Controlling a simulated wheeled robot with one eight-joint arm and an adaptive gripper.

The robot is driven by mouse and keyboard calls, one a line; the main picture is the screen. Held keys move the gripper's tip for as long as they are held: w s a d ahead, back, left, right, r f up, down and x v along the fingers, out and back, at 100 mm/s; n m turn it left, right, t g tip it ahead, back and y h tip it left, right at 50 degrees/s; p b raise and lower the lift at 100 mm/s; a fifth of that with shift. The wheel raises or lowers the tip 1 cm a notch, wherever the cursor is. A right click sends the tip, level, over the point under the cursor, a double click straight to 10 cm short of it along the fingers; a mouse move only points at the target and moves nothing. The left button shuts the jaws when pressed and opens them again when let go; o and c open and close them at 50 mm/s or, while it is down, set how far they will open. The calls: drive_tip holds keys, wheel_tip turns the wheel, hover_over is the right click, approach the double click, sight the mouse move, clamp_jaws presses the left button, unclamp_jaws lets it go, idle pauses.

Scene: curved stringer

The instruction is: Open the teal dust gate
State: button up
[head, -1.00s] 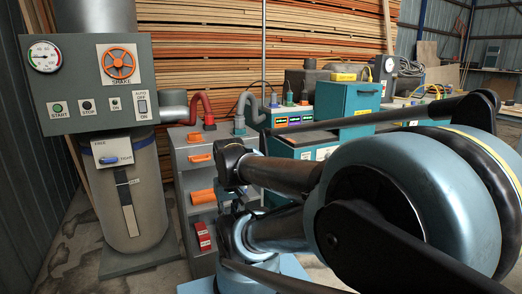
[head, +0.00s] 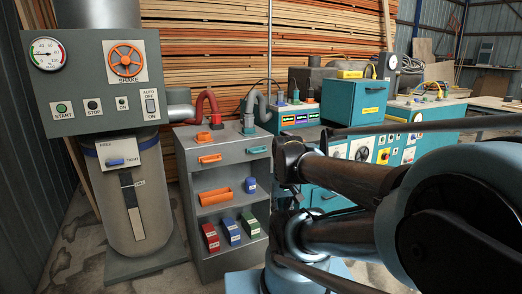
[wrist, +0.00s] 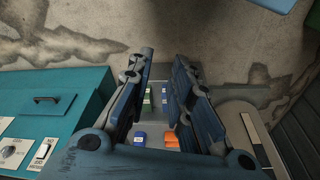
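A low grey cabinet (head: 234,230) carries a red hose fitting (head: 207,104) and a grey hose fitting (head: 248,112) on top. The grey one's collar looks grey-teal. A small teal handle (head: 257,150) is on the cabinet front below the grey hose, with an orange handle (head: 208,158) to its left. I cannot tell for certain which part is the teal dust gate. My gripper (wrist: 163,75) is open and empty in the wrist view, fingers wide apart. The cabinet's shelves show small beyond the fingers. My gripper cannot be made out in the head view.
A dust collector with a control panel (head: 100,80) stands at the left. A teal cabinet (head: 355,100) and machine panels are on the right. Bare concrete floor (wrist: 75,35) shows in the wrist view.

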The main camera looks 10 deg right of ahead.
wheel_tip(320, 180, up, 2)
wheel_tip(320, 180, up, 21)
drive_tip(key=m, duration=1.4)
hover_over(260, 147)
drive_tip(key=s, duration=0.7)
drive_tip(key=shift+y, duration=0.3)
drive_tip(key=w+f, duration=0.1)
drive_tip(key=f, duration=0.4)
drive_tip(key=w+f, duration=0.1)
drive_tip(key=f, duration=0.4)
drive_tip(key=w+f, duration=0.1)
drive_tip(key=f, duration=0.5)
drive_tip(key=shift+a, duration=0.3)
clamp_jaws()
